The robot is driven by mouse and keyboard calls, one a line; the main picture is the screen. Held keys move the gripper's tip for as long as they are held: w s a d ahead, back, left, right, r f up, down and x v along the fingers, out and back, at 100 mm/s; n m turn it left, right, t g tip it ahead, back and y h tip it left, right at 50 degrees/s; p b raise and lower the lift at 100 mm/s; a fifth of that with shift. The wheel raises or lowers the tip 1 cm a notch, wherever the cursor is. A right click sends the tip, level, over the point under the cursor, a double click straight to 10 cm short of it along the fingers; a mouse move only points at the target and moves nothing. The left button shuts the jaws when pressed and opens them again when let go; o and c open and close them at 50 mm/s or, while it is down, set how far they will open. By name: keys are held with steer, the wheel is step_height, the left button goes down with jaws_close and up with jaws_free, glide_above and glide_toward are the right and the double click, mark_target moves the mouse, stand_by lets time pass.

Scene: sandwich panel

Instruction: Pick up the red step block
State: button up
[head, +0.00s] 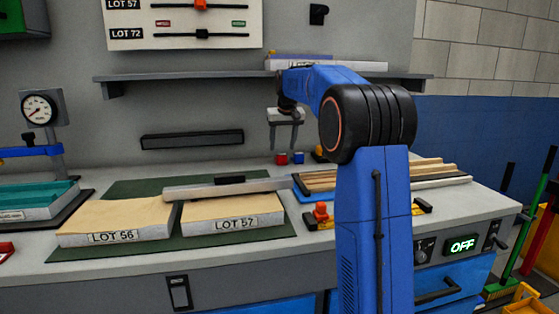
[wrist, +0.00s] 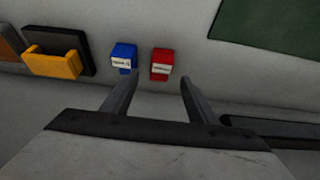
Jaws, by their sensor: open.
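The red step block (head: 281,159) stands on the bench near the back wall, just left of a blue block (head: 298,158). In the wrist view the red step block (wrist: 162,64) has a small white label and lies ahead of the fingertips, between their lines. The blue block (wrist: 123,57) is beside it on the left, with a small gap. My gripper (head: 285,122) is open and empty above the two blocks in the head view. Its two fingers also show in the wrist view (wrist: 158,76), apart from the red block as far as I can tell.
A yellow and black item (wrist: 55,63) sits left of the blue block. A wall shelf (head: 230,78) hangs above. Panels LOT 56 (head: 115,222) and LOT 57 (head: 235,210) lie on a green mat (head: 150,186), with strips (head: 430,168) to the right.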

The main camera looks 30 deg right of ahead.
mark_target(280, 158)
steer(key=x, duration=0.5)
steer(key=shift+w+f, duration=0.15)
steer(key=shift+f, duration=0.15)
steer(key=c, duration=1.1)
